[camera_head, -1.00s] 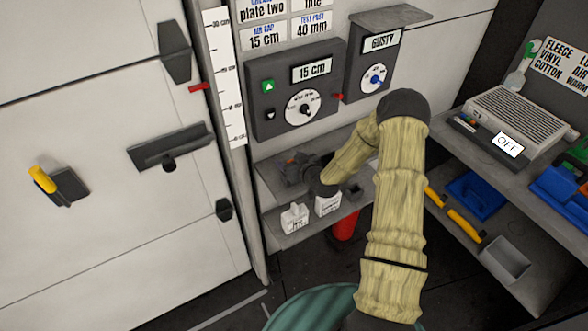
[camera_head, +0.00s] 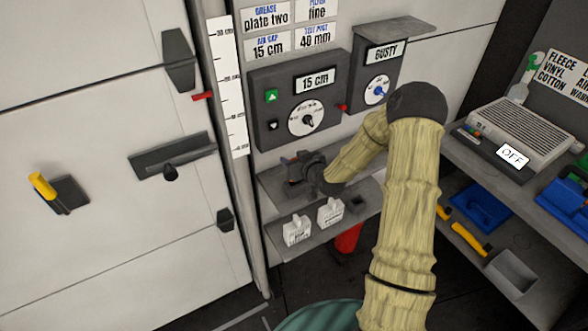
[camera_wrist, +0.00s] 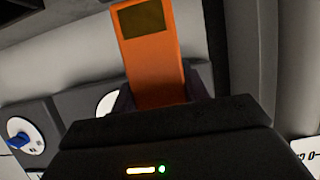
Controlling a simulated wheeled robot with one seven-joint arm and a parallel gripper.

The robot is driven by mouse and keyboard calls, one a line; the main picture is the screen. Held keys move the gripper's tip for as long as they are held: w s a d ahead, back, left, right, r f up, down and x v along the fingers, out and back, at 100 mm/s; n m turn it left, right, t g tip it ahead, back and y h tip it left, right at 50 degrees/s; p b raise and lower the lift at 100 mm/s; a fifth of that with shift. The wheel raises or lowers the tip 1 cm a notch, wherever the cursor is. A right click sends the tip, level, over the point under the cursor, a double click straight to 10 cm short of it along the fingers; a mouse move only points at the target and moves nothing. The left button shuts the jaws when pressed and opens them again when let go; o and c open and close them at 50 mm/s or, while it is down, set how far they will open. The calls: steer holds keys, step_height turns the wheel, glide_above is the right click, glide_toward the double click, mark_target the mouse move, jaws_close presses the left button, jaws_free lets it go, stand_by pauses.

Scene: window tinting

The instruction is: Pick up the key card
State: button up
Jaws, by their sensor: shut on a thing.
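The orange card (camera_wrist: 152,62) with a dark patch near its top stands up between the fingers of my gripper (camera_wrist: 161,92) in the wrist view. My gripper is shut on its lower part, which the fingers and the dark hand hide. In the head view, my gripper (camera_head: 300,166) is above the left part of the small wall shelf, below the dial panel.
The dial panel (camera_head: 262,108) is just above my gripper. A red object (camera_head: 348,240) is below the shelf.

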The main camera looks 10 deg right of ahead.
steer(key=shift+r+b, duration=0.35)
steer(key=shift+r, duration=1.9)
